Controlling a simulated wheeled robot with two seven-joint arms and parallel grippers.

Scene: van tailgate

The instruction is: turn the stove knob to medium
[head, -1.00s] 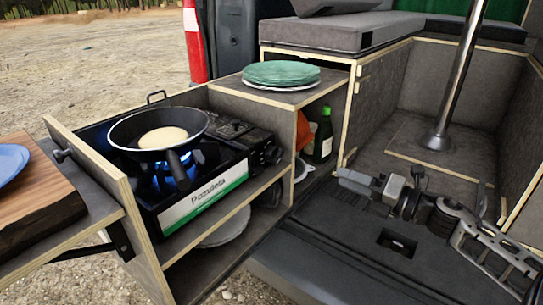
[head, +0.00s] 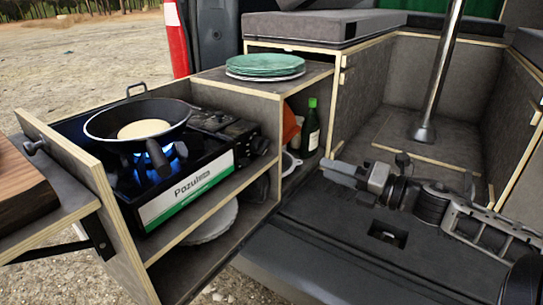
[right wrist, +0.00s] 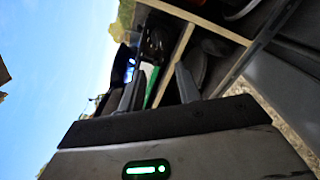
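The camping stove (head: 190,190) stands in the pull-out kitchen box, with a white and green front panel. Its black knob (head: 260,145) is at the right end of the front; its setting is too small to read. A blue flame (head: 168,160) burns under a black frying pan (head: 130,125) holding a pale round pancake (head: 145,129). My right gripper (head: 328,172) is empty, to the right of the knob and apart from it, above the van floor. In the right wrist view its fingers (right wrist: 158,92) stand apart, with the stove panel (right wrist: 150,78) beyond them. My left gripper is out of view.
Green plates (head: 265,65) sit on the box top (head: 215,78). A green bottle (head: 310,128) stands in the compartment right of the stove. A metal pole (head: 440,75) rises from the van floor. A wooden board (head: 20,190) lies on the side shelf at left.

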